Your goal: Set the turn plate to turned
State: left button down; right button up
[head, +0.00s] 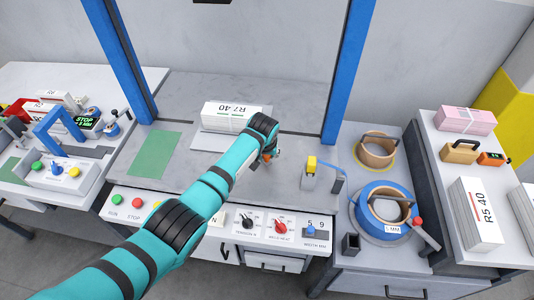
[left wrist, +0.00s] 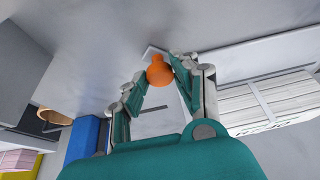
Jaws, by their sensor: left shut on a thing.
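The turn plate seems to be the pale flat plate (head: 207,142) on the machine table, under a white stack labelled R7.40 (head: 232,115). An orange knob (left wrist: 159,71) sits between the fingertips of my left gripper (left wrist: 160,73), which is shut on it. In the head view my left gripper (head: 267,157) is at the right side of the plate, mostly hidden behind my own arm. Part of the plate and the knob's mounting are hidden too. The stack also shows at the right in the left wrist view (left wrist: 270,103). My right gripper is not in view.
Two blue uprights (head: 128,60) frame the table. A green mat (head: 155,154) lies left, and a small yellow-topped device (head: 311,165) stands right. A control panel (head: 190,215) runs along the front. A blue strap reel (head: 384,212) stands at the right.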

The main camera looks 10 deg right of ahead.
pick_arm(q)
jog(key=shift+w+d+r, duration=0.1)
jog(key=shift+d+r, duration=0.05)
jog(key=c, duration=1.4)
grip_release()
jog(key=o, duration=0.4)
jog(key=shift+d, duration=0.1)
jog(key=v, duration=1.1)
jog(key=shift+s+r, duration=0.25)
jog(key=shift+r, duration=0.05)
